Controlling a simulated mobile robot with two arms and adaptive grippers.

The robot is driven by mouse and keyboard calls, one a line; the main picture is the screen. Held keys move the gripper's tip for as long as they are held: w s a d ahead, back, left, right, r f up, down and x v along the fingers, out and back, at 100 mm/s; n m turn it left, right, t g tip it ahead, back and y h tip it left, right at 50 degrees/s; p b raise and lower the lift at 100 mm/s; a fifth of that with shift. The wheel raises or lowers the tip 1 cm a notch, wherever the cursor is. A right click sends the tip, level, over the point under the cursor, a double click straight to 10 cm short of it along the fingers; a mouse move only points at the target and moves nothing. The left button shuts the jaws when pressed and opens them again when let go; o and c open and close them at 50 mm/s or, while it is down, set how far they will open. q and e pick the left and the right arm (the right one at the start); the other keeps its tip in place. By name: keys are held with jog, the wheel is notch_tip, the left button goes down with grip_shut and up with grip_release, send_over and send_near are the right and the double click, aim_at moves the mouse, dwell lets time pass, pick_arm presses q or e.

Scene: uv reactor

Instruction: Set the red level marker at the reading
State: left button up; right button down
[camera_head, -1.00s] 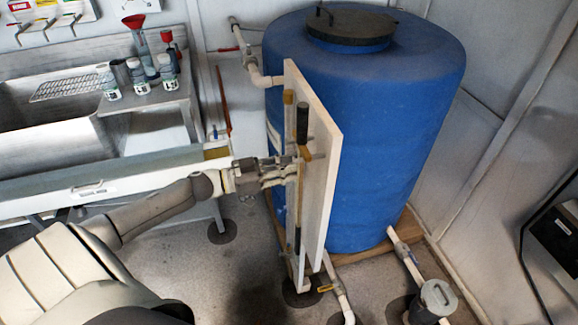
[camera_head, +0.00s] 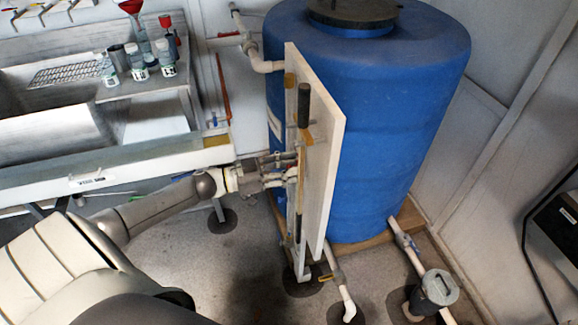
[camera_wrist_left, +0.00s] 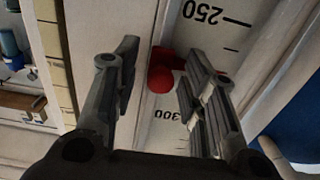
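The red level marker (camera_wrist_left: 162,76) shows in the left wrist view as a small red piece on a white scale board (camera_wrist_left: 178,22). It sits between the printed readings 250 and 300, which appear upside down. My left gripper (camera_wrist_left: 162,85) is open, with one finger on each side of the marker; the marker is nearer the right finger, and I cannot tell whether they touch. In the head view the left gripper (camera_head: 292,170) is at the left face of the white board (camera_head: 325,165), in front of the blue tank (camera_head: 400,130). My right gripper is not in view.
A steel sink bench (camera_head: 75,130) with small bottles (camera_head: 165,58) stands at the left. White pipes (camera_head: 264,60) run beside the tank. A pipe with a grey meter (camera_head: 438,288) lies on the floor at lower right. Open floor (camera_head: 190,265) lies below the bench.

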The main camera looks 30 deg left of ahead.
pick_arm(q)
jog(key=v, duration=1.2)
jog(key=shift+a, duration=0.1)
dwell(0.4)
jog(key=s+a+f+n+g+y+p, duration=0.15)
jog(key=s+f+y, duration=0.25)
jog(key=f, duration=0.6)
jog(key=s+a+f+n+g+y, duration=0.1)
jog(key=s+a+f+n+y, duration=0.2)
jog(key=f, duration=0.8)
jog(key=s+f+n+g+y+p, duration=0.15)
jog(key=s+f+y, duration=0.3)
jog(key=f, duration=0.55)
jog(key=s+d+f+g, duration=0.4)
jog(key=s+d+f, duration=0.4)
jog(key=s+d, duration=0.2)
jog(key=s+d+f+g+p, duration=0.1)
jog(key=s+d+f+g, duration=0.3)
jog(key=s+d+f, duration=0.4)
jog(key=s+d, duration=0.3)
jog(key=s, duration=0.3)
jog(key=shift+f+g, duration=0.25)
jog(key=shift+g, duration=0.15)
